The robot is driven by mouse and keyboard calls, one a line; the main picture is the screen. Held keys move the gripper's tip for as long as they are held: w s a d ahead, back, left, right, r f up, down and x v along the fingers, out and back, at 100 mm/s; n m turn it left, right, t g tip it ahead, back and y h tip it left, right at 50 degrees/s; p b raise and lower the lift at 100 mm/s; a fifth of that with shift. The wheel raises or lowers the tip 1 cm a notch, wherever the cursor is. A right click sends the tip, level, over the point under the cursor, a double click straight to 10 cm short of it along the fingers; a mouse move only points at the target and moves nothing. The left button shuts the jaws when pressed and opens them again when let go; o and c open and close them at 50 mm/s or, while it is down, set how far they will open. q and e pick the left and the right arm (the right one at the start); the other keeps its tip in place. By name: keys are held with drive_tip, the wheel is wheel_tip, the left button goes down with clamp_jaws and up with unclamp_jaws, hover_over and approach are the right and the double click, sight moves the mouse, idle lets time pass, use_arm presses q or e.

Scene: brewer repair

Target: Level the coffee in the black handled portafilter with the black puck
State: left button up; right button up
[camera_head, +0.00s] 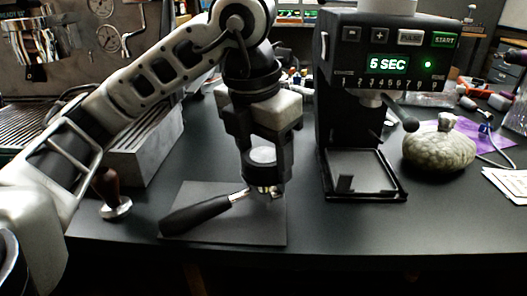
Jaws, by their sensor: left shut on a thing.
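The black handled portafilter (200,213) lies on a dark flat mat (235,233), its handle pointing to the lower left. Its metal basket end (267,190) is right below my left gripper (264,172) and partly hidden by it. My left gripper points down and is shut on a round puck (262,155), whose top looks grey and shiny. The puck sits at or just above the basket; I cannot tell whether they touch. The coffee inside the basket is hidden. My right gripper is not in view.
A tamper with a wooden handle (110,190) stands left of the mat. A grey box (150,145) is behind it. A black grinder (385,65) reading 5 SEC stands to the right, beside a rounded stone-like object (438,148). The table front right is clear.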

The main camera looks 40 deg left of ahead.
use_arm(q)
drive_tip(key=n+p, duration=0.1)
drive_tip(key=n, duration=0.2)
drive_tip(key=shift+r+n, duration=0.1)
drive_tip(key=shift+n, duration=0.2)
drive_tip(key=shift+n+y+p, duration=0.4)
drive_tip(key=shift+n+p, duration=0.3)
drive_tip(key=shift+n, duration=0.6)
